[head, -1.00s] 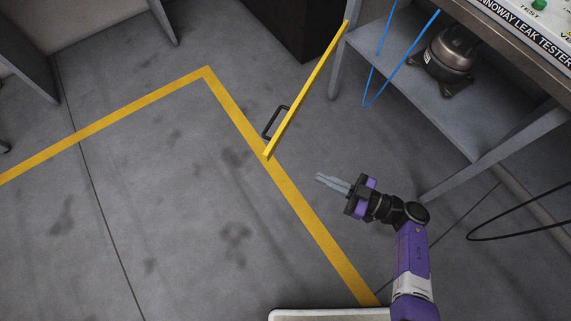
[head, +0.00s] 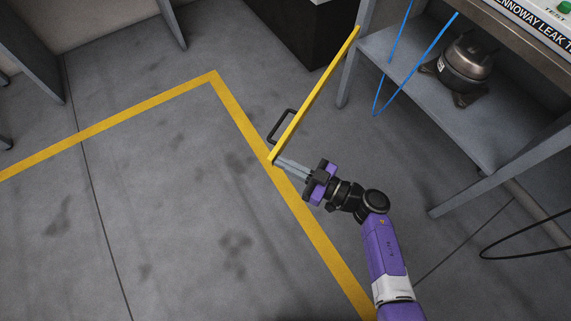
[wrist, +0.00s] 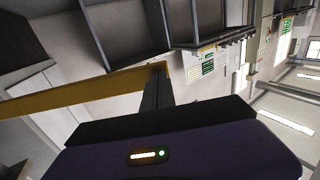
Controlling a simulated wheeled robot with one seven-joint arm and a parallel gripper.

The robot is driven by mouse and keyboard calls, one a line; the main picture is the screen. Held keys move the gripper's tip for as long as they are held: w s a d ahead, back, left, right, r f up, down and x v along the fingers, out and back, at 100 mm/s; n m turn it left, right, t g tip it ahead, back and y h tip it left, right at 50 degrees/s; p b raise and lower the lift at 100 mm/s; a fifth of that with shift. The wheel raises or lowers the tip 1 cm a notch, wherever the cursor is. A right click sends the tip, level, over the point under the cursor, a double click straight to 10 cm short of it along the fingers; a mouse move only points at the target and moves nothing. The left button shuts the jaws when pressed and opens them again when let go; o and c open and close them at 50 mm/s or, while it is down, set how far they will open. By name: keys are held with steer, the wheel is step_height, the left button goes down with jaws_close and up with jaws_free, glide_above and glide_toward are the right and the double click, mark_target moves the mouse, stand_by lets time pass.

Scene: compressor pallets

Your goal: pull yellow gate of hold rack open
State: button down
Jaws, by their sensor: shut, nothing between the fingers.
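The yellow gate (head: 318,92) stands out from the front of the steel rack at the upper right in the head view, seen from above as a long bar. Its black handle (head: 279,125) is on the gate's left face near the free end. My gripper (head: 279,162) is shut and empty, its fingertips at the gate's free end; I cannot tell whether they touch it. In the wrist view the gate (wrist: 85,93) crosses from the left to my shut fingers (wrist: 158,75). The handle is not visible in the wrist view.
The rack's shelf (head: 420,110) holds a dark compressor (head: 467,65), and a blue cable (head: 416,62) hangs in front of it. A rack leg (head: 480,190) stands right of my arm. A black cable (head: 525,247) loops at the right. The floor left of the yellow line (head: 290,190) is clear.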

steer(key=shift+a, duration=0.1)
steer(key=w+a+t+b, duration=0.1)
steer(key=w+a+b, duration=0.1)
steer(key=w+a, duration=0.2)
steer(key=w+a+m+h+b, duration=0.1)
steer(key=w+a+b, duration=0.2)
steer(key=a, duration=0.6)
steer(key=shift+w+a+t, duration=0.3)
steer(key=shift+w+t, duration=0.1)
steer(key=shift+w, duration=0.35)
